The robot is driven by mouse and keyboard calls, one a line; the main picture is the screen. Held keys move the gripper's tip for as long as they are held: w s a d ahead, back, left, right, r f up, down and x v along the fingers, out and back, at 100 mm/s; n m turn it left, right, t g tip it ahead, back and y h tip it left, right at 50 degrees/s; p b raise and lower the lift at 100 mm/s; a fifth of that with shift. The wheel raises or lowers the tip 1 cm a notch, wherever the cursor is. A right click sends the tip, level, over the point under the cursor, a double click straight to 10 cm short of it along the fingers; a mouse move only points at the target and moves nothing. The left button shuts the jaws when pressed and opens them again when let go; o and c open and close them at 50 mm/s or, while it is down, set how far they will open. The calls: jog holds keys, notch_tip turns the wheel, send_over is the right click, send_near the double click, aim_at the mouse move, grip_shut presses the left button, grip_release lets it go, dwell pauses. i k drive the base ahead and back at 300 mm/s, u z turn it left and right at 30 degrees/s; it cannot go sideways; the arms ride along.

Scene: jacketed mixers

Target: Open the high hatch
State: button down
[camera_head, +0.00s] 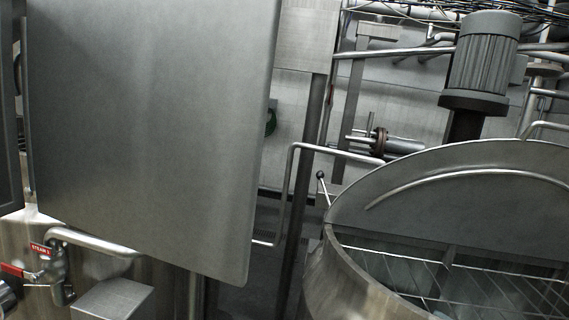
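No part of my gripper shows in this view. At the right a round steel mixer vessel (345,285) has a grey half-round lid (450,205) standing raised at its rim. A curved bar (470,174) runs across the lid's face. A wire grid (500,285) covers the vessel's mouth in front of the lid. A large flat grey panel (150,120) fills the left, close to me and slightly tilted. I cannot tell which of these is the high hatch.
A bent steel rail (288,185) runs between panel and vessel, near a black-knobbed lever (321,176). A ribbed motor (485,55) stands behind the lid. A red-handled valve (35,272) and a grey box (113,299) sit at lower left. Pipes and cables cross the top right.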

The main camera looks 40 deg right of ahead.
aim_at(145, 121)
jog(key=u, duration=0.05)
jog(key=k, duration=1.35)
jog(key=z, duration=0.3)
jog(key=i, duration=1)
jog(key=z, duration=0.1)
